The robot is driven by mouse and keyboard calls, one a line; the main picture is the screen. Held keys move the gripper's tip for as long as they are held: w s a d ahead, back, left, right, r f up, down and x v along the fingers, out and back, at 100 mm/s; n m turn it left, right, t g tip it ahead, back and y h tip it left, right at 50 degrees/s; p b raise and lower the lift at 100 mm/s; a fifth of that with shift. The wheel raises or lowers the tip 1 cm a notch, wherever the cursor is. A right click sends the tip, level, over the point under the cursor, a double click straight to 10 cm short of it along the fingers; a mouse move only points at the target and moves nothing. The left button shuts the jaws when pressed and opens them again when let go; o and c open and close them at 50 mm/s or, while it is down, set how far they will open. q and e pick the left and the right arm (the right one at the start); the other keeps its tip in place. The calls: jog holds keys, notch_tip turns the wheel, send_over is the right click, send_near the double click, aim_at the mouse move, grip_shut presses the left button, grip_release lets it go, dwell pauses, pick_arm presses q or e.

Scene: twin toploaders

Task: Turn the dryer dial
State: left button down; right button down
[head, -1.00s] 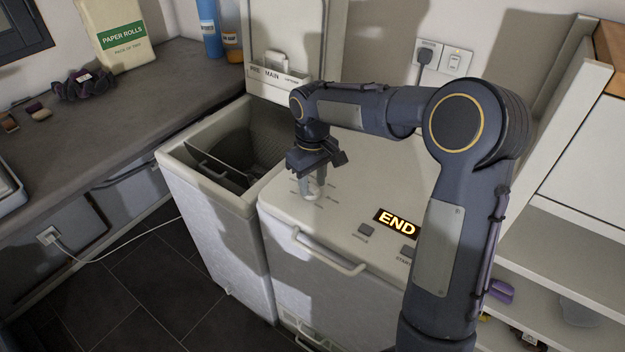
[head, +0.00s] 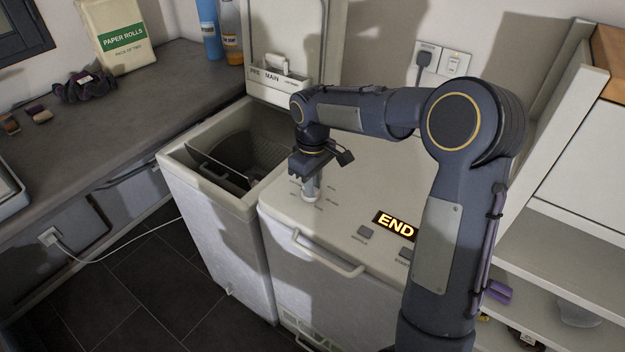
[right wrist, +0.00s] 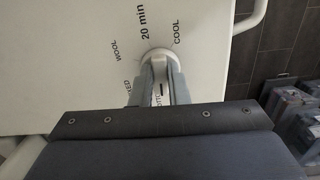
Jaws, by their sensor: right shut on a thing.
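The dryer (head: 345,215) is the white machine on the right, with a lit END display (head: 396,224) on its top. Its pale dial (head: 311,191) stands near the front left of the top and also shows in the right wrist view (right wrist: 158,55). My right gripper (head: 312,180) points down from above and is shut on the dial, one finger on each side. In the right wrist view (right wrist: 157,80), labels WOOL, 20 min and COOL show around the dial. Other labels are partly hidden by the gripper, and I cannot tell the exact setting. My left gripper is not in view.
An open washer tub (head: 235,160) stands left of the dryer, its lid (head: 290,40) raised behind. Two buttons (head: 365,231) sit near the display. A handle (head: 330,255) runs along the dryer's front. A counter (head: 60,130) lies left, shelves (head: 560,240) right.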

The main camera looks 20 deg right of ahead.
jog(key=n+p, duration=0.1)
jog(key=n, duration=0.3)
jog(key=shift+r+p, duration=0.1)
jog(key=shift+p, duration=0.3)
jog(key=shift+w+d+n+p, duration=0.1)
jog(key=shift+n+p, duration=0.4)
jog(key=shift+n, duration=1.5)
jog(key=c, duration=1.4)
grip_release()
